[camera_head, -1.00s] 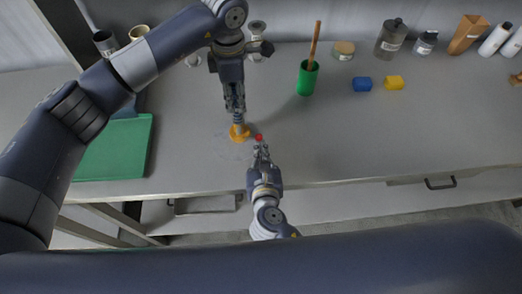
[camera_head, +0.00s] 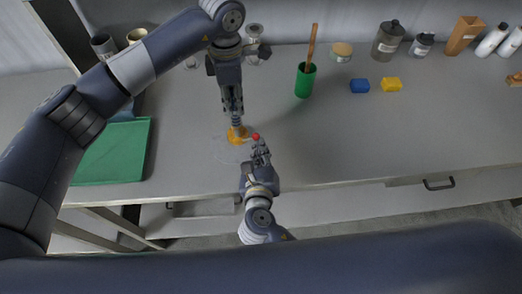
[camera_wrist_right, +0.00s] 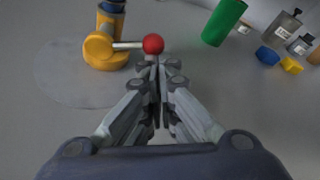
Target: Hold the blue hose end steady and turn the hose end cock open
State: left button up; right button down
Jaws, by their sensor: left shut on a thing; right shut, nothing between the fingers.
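The yellow hose end cock (camera_head: 237,134) stands on the bench below my left gripper (camera_head: 235,113). That gripper points down and is shut on the blue hose end, mostly hidden in the head view. The right wrist view shows the blue hose end (camera_wrist_right: 112,6) above the yellow cock (camera_wrist_right: 103,48). A pale lever runs right from the cock to a red knob (camera_wrist_right: 153,43), which also shows in the head view (camera_head: 256,136). My right gripper (camera_head: 260,148) is shut and empty. Its fingertips (camera_wrist_right: 157,66) are just on the near side of the knob; contact is unclear.
A pale wet-looking patch (camera_wrist_right: 62,78) spreads around the cock. A green tray (camera_head: 115,155) lies at left. A green cup (camera_head: 305,82) holds a brown stick. Blue (camera_head: 360,86) and yellow (camera_head: 391,85) blocks and bottles are at back right.

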jog(key=shift+a+r, duration=0.15)
jog(key=shift+r, duration=0.55)
jog(key=shift+a+r, duration=0.1)
jog(key=shift+r, duration=0.6)
jog(key=shift+a+r, duration=0.85)
jog(key=shift+r, duration=0.45)
jog(key=shift+r, duration=0.6)
send_near(253, 138)
jog(key=s+a+r, duration=0.2)
jog(key=shift+s+r, duration=0.25)
jog(key=shift+s, duration=0.15)
